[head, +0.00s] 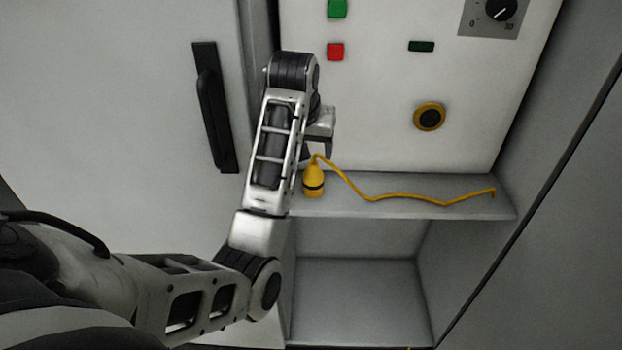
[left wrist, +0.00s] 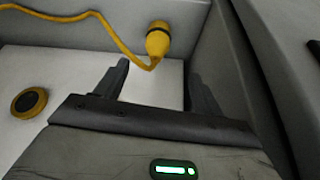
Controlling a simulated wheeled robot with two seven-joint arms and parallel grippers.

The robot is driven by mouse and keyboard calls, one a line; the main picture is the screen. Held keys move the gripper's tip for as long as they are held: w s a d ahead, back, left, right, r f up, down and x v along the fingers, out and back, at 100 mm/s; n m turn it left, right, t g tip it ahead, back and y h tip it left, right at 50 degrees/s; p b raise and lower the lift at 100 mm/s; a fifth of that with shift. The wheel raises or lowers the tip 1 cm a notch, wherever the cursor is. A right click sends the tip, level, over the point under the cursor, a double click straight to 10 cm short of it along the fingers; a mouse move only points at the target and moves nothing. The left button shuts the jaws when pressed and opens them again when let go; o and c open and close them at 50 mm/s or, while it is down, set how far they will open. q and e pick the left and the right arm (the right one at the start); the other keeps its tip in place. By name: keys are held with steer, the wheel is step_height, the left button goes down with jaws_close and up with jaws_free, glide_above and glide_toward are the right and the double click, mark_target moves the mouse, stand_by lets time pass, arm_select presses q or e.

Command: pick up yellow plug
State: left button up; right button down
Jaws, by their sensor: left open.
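The yellow plug (head: 314,180) stands on the grey shelf (head: 430,203) near its left end, with a dark band around it. A yellow cord (head: 378,197) runs from its top to the right along the shelf. In the left wrist view the plug (left wrist: 158,40) lies beyond the fingers, between their directions. My left gripper (left wrist: 160,85) is open and empty, with a gap between it and the plug. In the head view my left gripper (head: 322,140) is partly hidden by my wrist, just above the plug. My right gripper is not in view.
A white panel behind the shelf carries a green button (head: 337,8), a red button (head: 335,51), a dial (head: 500,10) and a yellow-ringed socket (head: 429,117). A cabinet door with a black handle (head: 212,105) is at left. The compartment (head: 355,300) below the shelf is empty.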

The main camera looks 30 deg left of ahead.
mark_target(310, 174)
arm_select(q)
steer(key=x, duration=0.8)
steer(key=shift+s+f, duration=0.2)
steer(key=shift+f, duration=0.15)
steer(key=shift+w+d+p+x, duration=0.1)
steer(key=shift+w+p+x, duration=0.05)
steer(key=shift+x, duration=1.25)
steer(key=shift+w+d+p+x, duration=0.15)
steer(key=shift+x, duration=1.2)
steer(key=shift+r, duration=0.1)
steer(key=c, duration=1.3)
